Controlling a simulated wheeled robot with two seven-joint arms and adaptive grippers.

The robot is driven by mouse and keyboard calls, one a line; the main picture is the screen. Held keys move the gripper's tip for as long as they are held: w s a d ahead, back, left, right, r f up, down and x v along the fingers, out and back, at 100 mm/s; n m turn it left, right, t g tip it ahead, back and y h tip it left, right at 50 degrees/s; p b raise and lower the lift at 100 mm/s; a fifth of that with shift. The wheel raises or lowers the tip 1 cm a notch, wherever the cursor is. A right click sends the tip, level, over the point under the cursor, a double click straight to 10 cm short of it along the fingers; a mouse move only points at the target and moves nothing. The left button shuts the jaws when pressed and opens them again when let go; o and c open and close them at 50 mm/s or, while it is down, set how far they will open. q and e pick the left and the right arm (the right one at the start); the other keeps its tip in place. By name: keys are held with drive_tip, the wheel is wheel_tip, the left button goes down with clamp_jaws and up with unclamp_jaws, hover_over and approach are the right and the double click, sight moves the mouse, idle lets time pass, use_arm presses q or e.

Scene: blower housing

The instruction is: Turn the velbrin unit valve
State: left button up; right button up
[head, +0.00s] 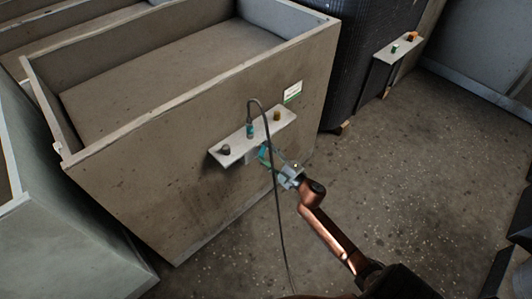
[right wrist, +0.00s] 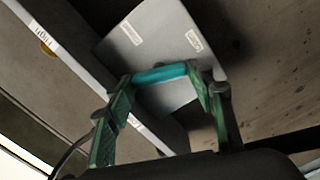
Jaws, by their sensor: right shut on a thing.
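A teal valve handle (right wrist: 160,74) crosses between the green fingertips of my right gripper (right wrist: 166,82) in the right wrist view. The gripper is shut on it. Behind the handle is a grey box (right wrist: 165,35) with two small white labels, too small to read. In the head view my right gripper (head: 276,165) reaches under the front edge of a pale shelf (head: 238,146) on the side of a large grey-brown bin. The handle is mostly hidden there by the gripper and the cable. My left gripper is not in view.
The shelf carries a dark knob (head: 226,150), a teal plug (head: 250,130) and a yellow knob (head: 277,115). A second shelf (head: 399,47) stands further right. The speckled floor (head: 420,140) right of the bin is clear.

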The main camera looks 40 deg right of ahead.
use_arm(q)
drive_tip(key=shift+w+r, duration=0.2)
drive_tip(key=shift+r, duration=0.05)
use_arm(e)
drive_tip(key=shift+f+n, duration=0.1)
drive_tip(key=shift+n, duration=1.1)
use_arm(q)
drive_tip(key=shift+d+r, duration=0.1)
use_arm(e)
drive_tip(key=shift+a, duration=0.1)
drive_tip(key=o, duration=1.2)
drive_tip(key=shift+c, duration=0.2)
drive_tip(key=s+d, duration=0.1)
drive_tip(key=s, duration=1.1)
